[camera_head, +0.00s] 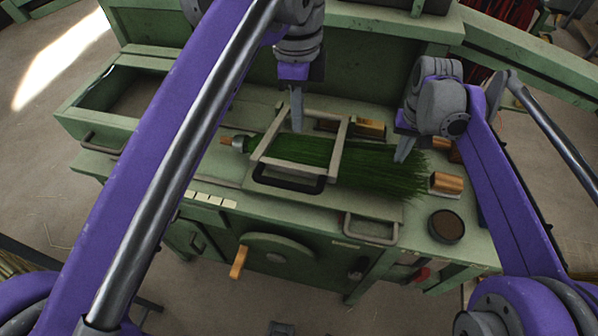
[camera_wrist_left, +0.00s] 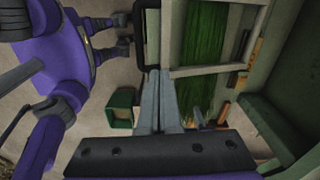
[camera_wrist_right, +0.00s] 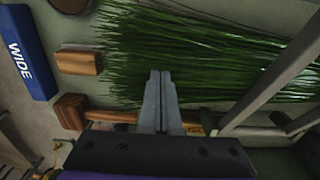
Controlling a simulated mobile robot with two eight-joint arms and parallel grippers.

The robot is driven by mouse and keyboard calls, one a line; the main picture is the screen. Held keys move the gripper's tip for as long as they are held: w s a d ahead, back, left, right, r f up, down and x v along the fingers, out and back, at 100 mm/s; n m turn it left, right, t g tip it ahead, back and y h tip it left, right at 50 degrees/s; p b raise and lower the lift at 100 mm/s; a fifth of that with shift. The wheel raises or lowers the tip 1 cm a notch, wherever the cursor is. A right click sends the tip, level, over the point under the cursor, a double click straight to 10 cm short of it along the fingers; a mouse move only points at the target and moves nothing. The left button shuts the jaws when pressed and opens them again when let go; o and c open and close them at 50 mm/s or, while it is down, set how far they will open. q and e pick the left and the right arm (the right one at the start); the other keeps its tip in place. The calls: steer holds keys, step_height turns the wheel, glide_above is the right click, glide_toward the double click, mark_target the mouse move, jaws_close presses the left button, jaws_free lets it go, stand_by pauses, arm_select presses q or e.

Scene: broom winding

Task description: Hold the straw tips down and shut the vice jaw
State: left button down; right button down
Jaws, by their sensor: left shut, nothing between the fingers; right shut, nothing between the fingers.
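The bundle of green straw (camera_head: 300,150) lies on the green bench, its fanned straw tips (camera_head: 400,178) toward the right; the straw also shows in the right wrist view (camera_wrist_right: 200,40). The vice jaw, a pale frame with a dark handle (camera_head: 288,180), lies across the straw; its frame shows in the left wrist view (camera_wrist_left: 210,71). My left gripper (camera_head: 297,128) is shut and empty, above the far side of the frame. My right gripper (camera_head: 400,158) is shut and empty, over or against the straw near the tips; contact cannot be told.
A wooden block (camera_head: 446,183) and a dark round tin (camera_head: 446,226) stand at the bench's right end. A wooden-handled tool (camera_wrist_right: 75,112) lies behind the straw. An open drawer (camera_head: 85,120) is at left. A crank handle (camera_head: 239,262) hangs at the front.

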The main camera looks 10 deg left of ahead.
arm_select(q)
step_height(320, 180, up, 2)
steer(key=s+d+m, duration=0.1)
steer(key=s, duration=0.2)
steer(key=g, duration=0.1)
glide_toward(298, 185)
steer(key=f, duration=0.6)
steer(key=shift+s+d+f, duration=0.15)
steer(key=shift+s+f, duration=0.25)
